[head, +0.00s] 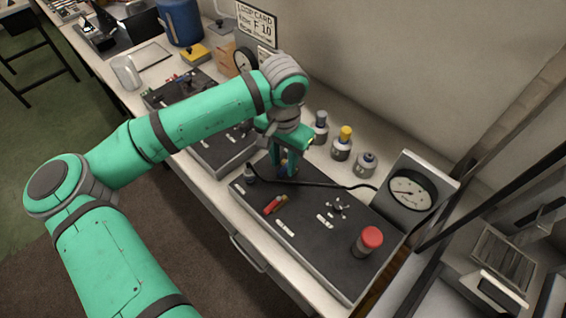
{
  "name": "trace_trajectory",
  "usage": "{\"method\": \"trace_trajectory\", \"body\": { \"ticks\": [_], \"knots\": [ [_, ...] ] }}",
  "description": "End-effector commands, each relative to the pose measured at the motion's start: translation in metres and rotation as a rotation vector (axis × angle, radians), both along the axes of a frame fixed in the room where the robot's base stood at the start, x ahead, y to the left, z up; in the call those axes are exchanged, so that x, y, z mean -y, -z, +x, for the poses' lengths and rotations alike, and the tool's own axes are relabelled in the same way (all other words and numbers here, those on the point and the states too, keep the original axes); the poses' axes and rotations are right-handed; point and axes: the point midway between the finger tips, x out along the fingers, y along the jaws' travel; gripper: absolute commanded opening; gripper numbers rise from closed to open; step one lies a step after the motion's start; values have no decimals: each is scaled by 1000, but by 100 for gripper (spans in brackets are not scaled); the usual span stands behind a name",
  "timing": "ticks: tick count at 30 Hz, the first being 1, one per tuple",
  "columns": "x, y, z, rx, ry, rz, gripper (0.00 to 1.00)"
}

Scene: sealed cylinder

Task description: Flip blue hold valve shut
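My gripper (285,172) points down over the far left part of the near black panel (310,243). Its green fingers reach close to the panel top, and a small brass-coloured piece shows at the fingertips. I cannot tell whether the fingers are apart or closed on it. No blue valve handle shows clearly; the gripper covers that spot. A red lever handle (273,205) with a brass body lies on the panel, nearer than the gripper.
A grey fitting (249,175) with a black hose stands left of my gripper. A red-capped cylinder (369,243), a star-shaped knob (337,207) and a gauge (411,193) stand to the right. Several small bottles (342,145) line the back. A second panel (215,150) lies left.

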Motion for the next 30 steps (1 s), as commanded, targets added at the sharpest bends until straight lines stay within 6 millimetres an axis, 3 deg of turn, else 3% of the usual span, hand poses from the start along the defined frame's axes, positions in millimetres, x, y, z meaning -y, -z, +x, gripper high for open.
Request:
{"method": "trace_trajectory", "body": {
  "ticks": [6,14,18,30],
  "knots": [
    [-1,12,0,1,-2,-1,30],
    [0,13,0,1,-1,-1,30],
    [0,13,0,1,0,-1,0],
    [-1,13,3,1,120,-4,0]
  ]
}}
